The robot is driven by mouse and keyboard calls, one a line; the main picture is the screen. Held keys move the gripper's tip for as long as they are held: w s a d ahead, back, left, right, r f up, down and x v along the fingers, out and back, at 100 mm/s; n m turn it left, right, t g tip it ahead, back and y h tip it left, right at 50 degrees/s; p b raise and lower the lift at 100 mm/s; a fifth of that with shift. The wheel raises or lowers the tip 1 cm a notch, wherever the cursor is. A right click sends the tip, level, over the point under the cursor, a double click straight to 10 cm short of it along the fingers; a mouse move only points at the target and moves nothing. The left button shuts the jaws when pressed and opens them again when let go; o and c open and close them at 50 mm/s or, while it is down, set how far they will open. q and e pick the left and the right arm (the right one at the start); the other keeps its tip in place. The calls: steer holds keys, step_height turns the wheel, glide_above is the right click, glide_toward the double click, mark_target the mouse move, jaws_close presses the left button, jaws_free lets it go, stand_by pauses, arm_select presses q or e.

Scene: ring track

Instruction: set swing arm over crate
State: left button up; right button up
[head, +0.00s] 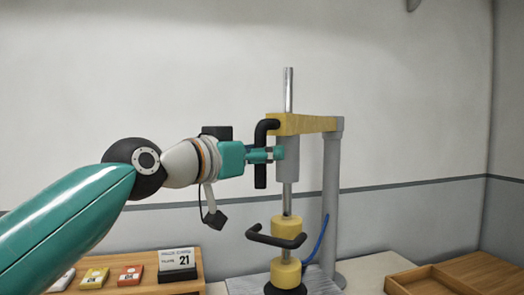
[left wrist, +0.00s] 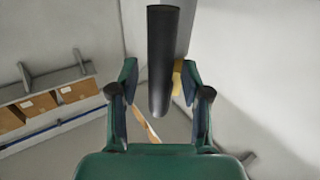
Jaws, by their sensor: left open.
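The swing arm (head: 303,124) is a yellow beam on a grey post (head: 333,210), reaching left from it. A black handle (head: 261,175) hangs down at its free end; in the left wrist view the handle (left wrist: 161,60) is a thick black bar. My left gripper (head: 268,154) is open at this handle. In the left wrist view its two green fingers (left wrist: 160,92) stand on either side of the bar, with gaps showing. A wooden crate (head: 412,283) with low walls is at the lower right, partly cut off; the arm's end is not above it. My right gripper is not in view.
A steel rod carries yellow blocks (head: 286,228) and a second black handle (head: 272,240) below. A blue cable (head: 322,240) hangs by the post. A wooden board (head: 192,290) with coloured cards and a calendar (head: 177,261) is at the lower left. Space right of the post is clear.

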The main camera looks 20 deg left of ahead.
arm_select(q)
jaws_close()
steer(key=shift+d, duration=0.15)
